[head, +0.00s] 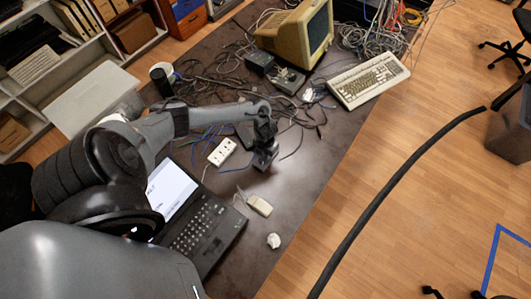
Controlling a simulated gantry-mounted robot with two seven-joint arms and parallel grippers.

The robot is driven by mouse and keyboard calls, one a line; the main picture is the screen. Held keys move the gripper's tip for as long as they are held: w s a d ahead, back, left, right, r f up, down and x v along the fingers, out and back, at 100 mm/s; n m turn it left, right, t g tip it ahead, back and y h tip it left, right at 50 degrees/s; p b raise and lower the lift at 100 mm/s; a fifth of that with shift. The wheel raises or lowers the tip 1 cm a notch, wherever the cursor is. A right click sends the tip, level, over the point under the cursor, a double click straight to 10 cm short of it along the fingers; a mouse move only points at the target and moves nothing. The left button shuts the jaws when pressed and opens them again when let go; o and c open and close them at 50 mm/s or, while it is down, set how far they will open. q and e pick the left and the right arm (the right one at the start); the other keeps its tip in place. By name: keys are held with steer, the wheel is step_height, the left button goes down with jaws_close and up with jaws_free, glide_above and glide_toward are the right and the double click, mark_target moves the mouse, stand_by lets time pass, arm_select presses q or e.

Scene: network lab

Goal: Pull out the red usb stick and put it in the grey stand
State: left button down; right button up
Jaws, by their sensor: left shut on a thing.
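My left gripper (264,165) is above the dark table, to the right of the white power strip. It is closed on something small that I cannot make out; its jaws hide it. I see no red usb stick in the head view. No grey stand can be told apart for certain. An open black laptop (207,228) sits at the near part of the table, partly covered by my left arm. A small pale round object (274,240) lies to the right of the laptop. My right gripper is out of view.
A beige mouse (259,206) and the power strip (222,152) lie near the gripper. Tangled cables (215,75) cover the table further back. A keyboard (368,80) and an old monitor (297,32) stand at the back. The table's right part between keyboard and mouse is mostly clear.

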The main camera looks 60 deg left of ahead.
arm_select(q)
steer(key=shift+f+b, duration=0.3)
stand_by(0.4)
steer(key=c, duration=1)
jaws_free()
steer(key=shift+r, duration=0.1)
